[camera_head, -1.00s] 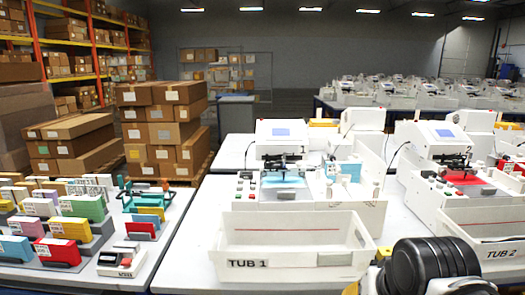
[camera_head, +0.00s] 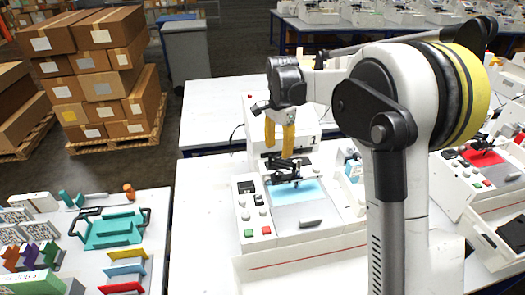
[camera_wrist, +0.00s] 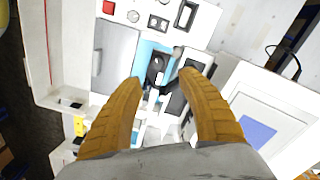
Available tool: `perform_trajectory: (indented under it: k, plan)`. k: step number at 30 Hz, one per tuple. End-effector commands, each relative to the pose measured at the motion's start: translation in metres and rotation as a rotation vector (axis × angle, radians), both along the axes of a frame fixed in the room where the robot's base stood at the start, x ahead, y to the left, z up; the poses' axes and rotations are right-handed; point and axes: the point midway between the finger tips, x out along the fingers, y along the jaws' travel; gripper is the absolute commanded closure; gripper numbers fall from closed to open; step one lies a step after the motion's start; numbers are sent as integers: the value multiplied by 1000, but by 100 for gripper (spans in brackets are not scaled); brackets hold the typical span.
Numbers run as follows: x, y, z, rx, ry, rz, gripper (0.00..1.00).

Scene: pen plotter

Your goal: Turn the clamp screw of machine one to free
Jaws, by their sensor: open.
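Machine one (camera_head: 310,218) is the white plotter in the middle of the head view, with a light blue sheet (camera_head: 297,191) on its bed. Its black pen carriage (camera_head: 284,170) stands over the sheet and also shows in the wrist view (camera_wrist: 155,68). My gripper (camera_head: 279,150) has two yellow fingers, apart and empty, pointing down just above the carriage. In the wrist view the fingertips of my gripper (camera_wrist: 162,78) frame the carriage from either side, without clear contact. The clamp screw is too small to single out among the dark carriage parts.
My arm covers the right of machine one. Another plotter with a red sheet (camera_head: 482,158) stands at the right. A white tub (camera_head: 290,262) with a red line is in front of machine one. A table with a teal tray (camera_head: 112,230) is at the left.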

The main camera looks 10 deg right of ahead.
Motion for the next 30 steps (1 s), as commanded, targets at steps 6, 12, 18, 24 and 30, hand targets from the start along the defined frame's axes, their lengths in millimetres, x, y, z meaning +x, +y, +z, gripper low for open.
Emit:
perform_trajectory:
  k: [6,12,18,24,30]
  plan:
    - [1,0,-29,0,4,-6,54]
    - [1,0,-70,0,2,-4,54]
    - [1,0,-99,0,2,-4,54]
    - [0,0,-109,0,2,-3,54]
    - [0,0,-108,0,2,-3,54]
